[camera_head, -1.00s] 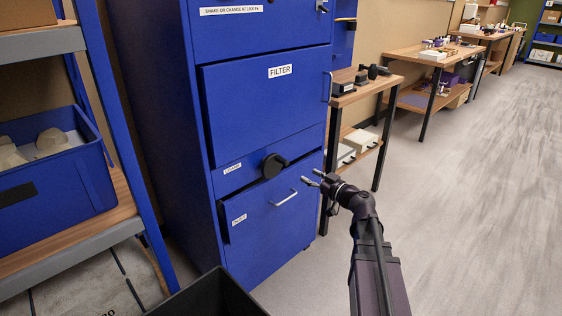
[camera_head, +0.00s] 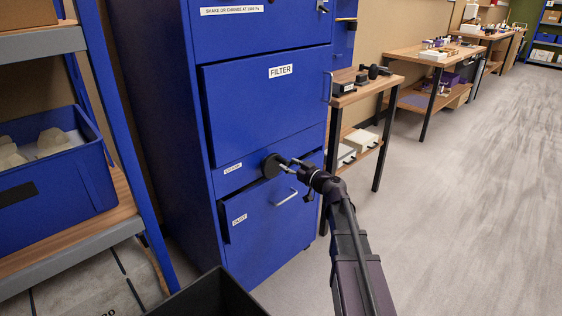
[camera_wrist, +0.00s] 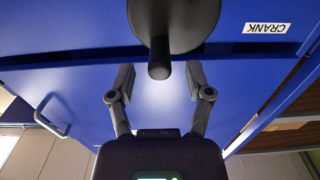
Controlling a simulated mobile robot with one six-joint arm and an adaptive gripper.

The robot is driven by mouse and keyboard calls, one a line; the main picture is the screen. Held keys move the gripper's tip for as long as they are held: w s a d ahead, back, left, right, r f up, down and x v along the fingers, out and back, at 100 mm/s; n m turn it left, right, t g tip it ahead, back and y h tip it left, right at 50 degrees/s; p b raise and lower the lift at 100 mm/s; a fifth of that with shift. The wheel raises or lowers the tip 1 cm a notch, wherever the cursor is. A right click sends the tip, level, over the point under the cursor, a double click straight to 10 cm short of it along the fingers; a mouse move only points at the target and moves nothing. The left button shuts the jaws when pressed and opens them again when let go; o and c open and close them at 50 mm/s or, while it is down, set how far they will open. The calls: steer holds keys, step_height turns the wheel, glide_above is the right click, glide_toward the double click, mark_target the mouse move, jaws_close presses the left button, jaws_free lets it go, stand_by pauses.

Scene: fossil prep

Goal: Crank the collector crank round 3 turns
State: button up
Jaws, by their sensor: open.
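The collector crank (camera_head: 270,166) is a black disc with a knob on the blue cabinet front, beside the label CRANK. In the wrist view its disc (camera_wrist: 172,18) is at the top and its knob handle (camera_wrist: 159,62) sticks out toward the camera. My gripper (camera_head: 286,163) is right at the crank in the head view. In the wrist view my gripper (camera_wrist: 158,80) is open, with one finger on each side of the knob's end. A gap shows between the knob and each finger. Part of the crank is hidden by my gripper in the head view.
The dust drawer (camera_head: 262,232) with a silver handle (camera_head: 286,197) is just below the crank. The filter door (camera_head: 260,105) is above. A shelf with a blue bin (camera_head: 75,195) stands left, a black bin (camera_head: 215,295) in front. Floor on the right (camera_head: 460,210) is clear.

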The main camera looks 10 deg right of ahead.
mark_target(277, 158)
steer(key=shift+x, duration=2.05)
jaws_close()
